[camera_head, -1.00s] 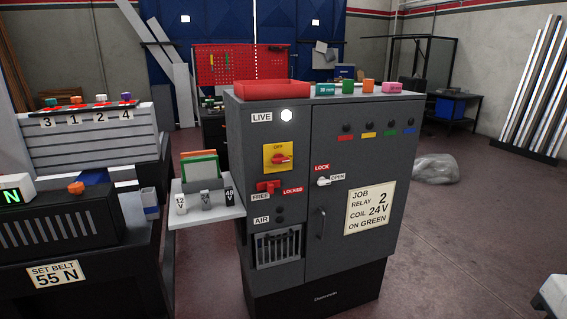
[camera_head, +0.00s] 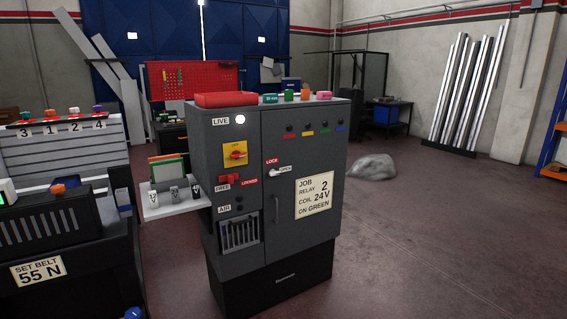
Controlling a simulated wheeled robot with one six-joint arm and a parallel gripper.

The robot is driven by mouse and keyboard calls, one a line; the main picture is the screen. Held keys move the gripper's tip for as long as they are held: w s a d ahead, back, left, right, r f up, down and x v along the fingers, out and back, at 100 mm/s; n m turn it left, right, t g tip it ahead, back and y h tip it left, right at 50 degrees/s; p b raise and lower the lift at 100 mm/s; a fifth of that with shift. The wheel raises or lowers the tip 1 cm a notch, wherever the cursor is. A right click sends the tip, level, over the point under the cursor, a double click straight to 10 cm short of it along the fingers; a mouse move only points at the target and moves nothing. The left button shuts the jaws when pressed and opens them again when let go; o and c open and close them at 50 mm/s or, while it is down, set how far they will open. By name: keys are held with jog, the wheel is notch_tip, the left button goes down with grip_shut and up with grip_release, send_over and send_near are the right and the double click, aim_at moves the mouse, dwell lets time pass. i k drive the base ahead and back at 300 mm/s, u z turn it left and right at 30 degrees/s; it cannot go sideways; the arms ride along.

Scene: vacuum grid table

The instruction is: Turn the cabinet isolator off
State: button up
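The cabinet isolator (camera_head: 236,153) is a red rotary handle on a yellow plate marked OFF, high on the left of the dark grey cabinet (camera_head: 232,278). Its handle looks roughly horizontal; its exact setting is too small to tell. The LIVE lamp (camera_head: 240,119) above it glows white. Below it is a red slider (camera_head: 229,179) between the labels FREE and LOCKED. The white door handle (camera_head: 273,171) sits between the LOCK and OPEN labels. The cabinet door looks shut. My gripper is not in view.
A side shelf (camera_head: 172,209) with folders and small labelled parts juts from the cabinet's left. A dark bench with a SET BELT 55 N sign (camera_head: 37,271) stands at the left. A wrapped bundle (camera_head: 371,167) lies behind right.

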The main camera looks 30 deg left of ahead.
aim_at(236, 155)
jog(key=u, duration=0.05)
jog(key=i, duration=1.3)
jog(key=u, duration=1.25)
jog(key=i, duration=0.8)
jog(key=u, duration=0.7)
